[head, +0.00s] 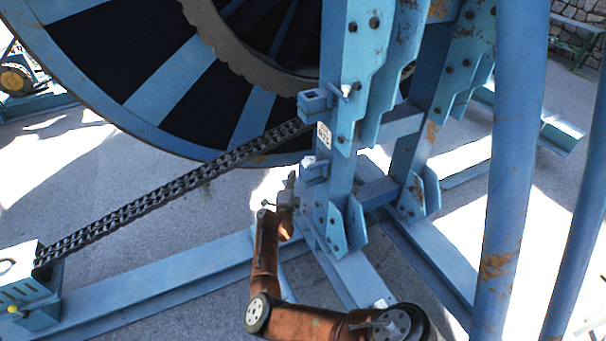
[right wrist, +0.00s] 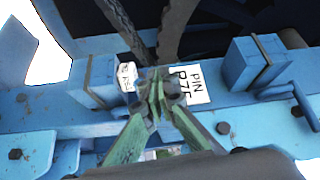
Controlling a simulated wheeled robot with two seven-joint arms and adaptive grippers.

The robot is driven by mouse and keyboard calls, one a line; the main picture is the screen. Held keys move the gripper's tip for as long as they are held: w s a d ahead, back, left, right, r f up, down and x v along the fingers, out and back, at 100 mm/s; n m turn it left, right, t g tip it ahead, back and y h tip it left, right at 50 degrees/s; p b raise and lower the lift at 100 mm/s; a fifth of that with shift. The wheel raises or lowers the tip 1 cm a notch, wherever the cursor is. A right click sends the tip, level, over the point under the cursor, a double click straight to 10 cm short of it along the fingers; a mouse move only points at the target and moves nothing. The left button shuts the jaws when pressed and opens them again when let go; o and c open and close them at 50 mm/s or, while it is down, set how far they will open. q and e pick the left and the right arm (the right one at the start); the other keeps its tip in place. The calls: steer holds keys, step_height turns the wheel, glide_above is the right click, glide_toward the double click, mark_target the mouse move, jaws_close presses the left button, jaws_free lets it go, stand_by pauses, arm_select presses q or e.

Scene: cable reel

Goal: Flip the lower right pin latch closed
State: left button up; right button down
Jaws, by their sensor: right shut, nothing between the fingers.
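In the head view a blue upright post carries two blue latch blocks on its left side, an upper one (head: 313,101) and a lower one (head: 315,172). My right gripper (head: 291,182) is just left of and slightly below the lower block; whether it touches is unclear. In the right wrist view the post lies sideways, with one block (right wrist: 100,82) to the left and another (right wrist: 254,62) to the right. My right gripper's green fingers (right wrist: 157,85) are shut with nothing between them, in front of the post between the blocks. The lower latch's pin position is hard to make out. My left gripper is not in view.
A dark chain (head: 180,187) runs from the post down to a blue box (head: 30,285). The large reel (head: 170,75) stands behind. Blue floor beams (head: 170,277) and a thick blue pole (head: 508,190) bound the space.

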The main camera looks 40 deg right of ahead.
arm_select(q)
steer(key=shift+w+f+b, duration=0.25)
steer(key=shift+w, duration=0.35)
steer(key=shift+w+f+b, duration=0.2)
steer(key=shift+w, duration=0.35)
arm_select(e)
steer(key=a, duration=0.1)
steer(key=w+a, duration=0.1)
steer(key=a, duration=0.1)
steer(key=shift+w+a+f, duration=0.15)
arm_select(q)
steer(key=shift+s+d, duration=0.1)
